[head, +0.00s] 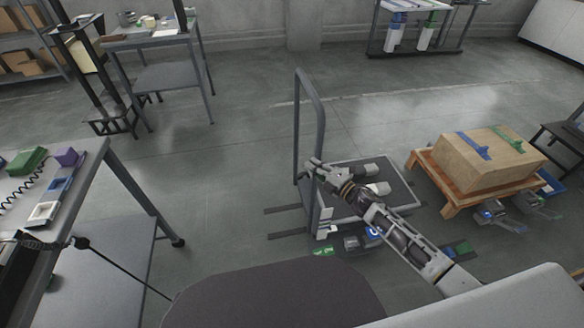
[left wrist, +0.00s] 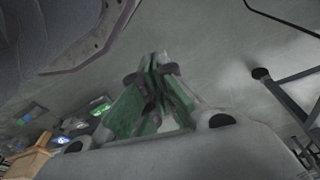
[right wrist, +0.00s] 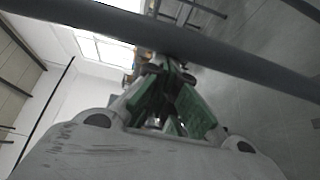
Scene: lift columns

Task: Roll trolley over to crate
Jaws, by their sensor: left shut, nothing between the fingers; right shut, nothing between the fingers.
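The trolley (head: 400,196) has a dark flat deck and a tall grey push handle (head: 319,105) at its left end. White cylindrical parts (head: 368,171) show on or over the deck, partly behind my right arm. The wooden crate (head: 486,160), with blue and green pieces on top, sits on an orange-brown pallet (head: 450,192) to the right of the trolley. My right gripper (head: 316,166) is shut and empty at the handle; in the right wrist view the handle bar (right wrist: 200,38) crosses just beyond its fingers (right wrist: 166,70). Contact is unclear. My left gripper (left wrist: 158,65) is shut and empty, over floor.
A workbench (head: 93,158) with coloured blocks stands at the left. Another table (head: 150,40) and a dark stand (head: 110,125) are at the back left. Grey devices (head: 492,212) lie beside the pallet. Floor behind the trolley is clear; a gap separates trolley and pallet.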

